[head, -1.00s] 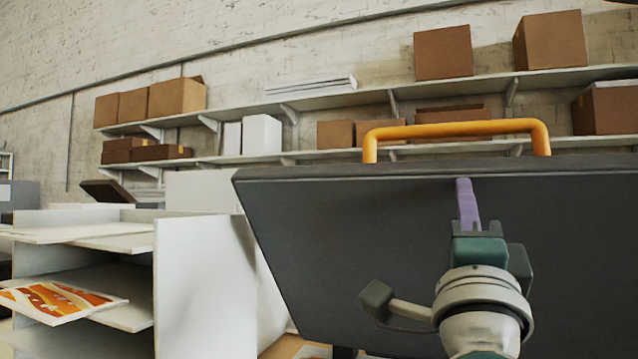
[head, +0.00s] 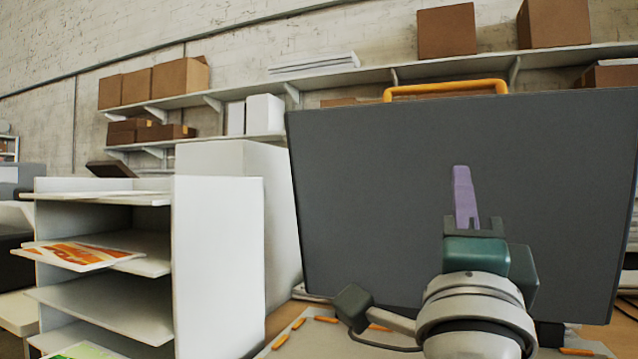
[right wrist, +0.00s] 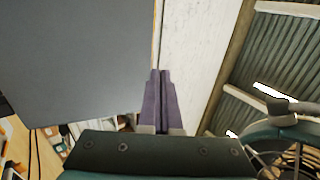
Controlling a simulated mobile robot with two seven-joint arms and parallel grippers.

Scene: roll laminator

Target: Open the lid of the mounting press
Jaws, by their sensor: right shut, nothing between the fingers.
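The dark grey lid (head: 380,190) of the mounting press stands raised and close to upright in the head view, with its yellow-orange handle (head: 445,88) along the top edge. My right gripper (head: 463,180), with purple fingers, is in front of the lid's inner face. Its fingers are shut and empty; whether they touch the lid I cannot tell. In the right wrist view the shut fingers (right wrist: 160,85) are beside the edge of the grey lid (right wrist: 75,60). My left gripper is not in view.
A white shelf unit (head: 218,260) with printed sheets (head: 80,254) stands at the left. Wall shelves (head: 420,77) with cardboard boxes (head: 446,32) run behind the lid. Part of the press bed with orange marks (head: 300,330) shows below the lid.

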